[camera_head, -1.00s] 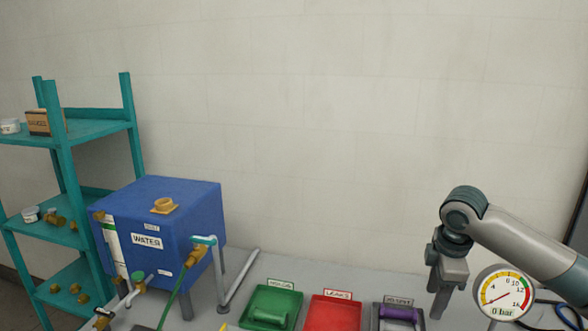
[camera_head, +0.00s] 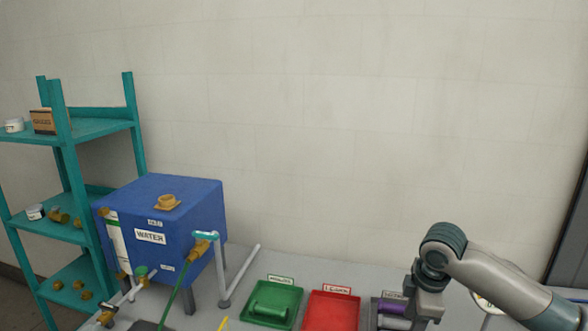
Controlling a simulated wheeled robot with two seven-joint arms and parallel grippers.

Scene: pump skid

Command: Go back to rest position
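My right arm comes in from the right edge, and its gripper (camera_head: 420,318) points down at the lower right, in front of the right part of a dark tray (camera_head: 374,316). A purple part (camera_head: 393,306) in that tray is partly covered by the gripper. The fingertips are near the bottom edge of the picture, and I cannot tell whether they are open or shut. My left gripper is not in view.
A blue water tank (camera_head: 190,207) stands left, with pipes and a green hose. A green tray (camera_head: 290,291) and a red tray (camera_head: 332,313) lie on the grey bench. A teal shelf (camera_head: 66,181) is far left. A gauge (camera_head: 486,305) is mostly hidden behind my arm.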

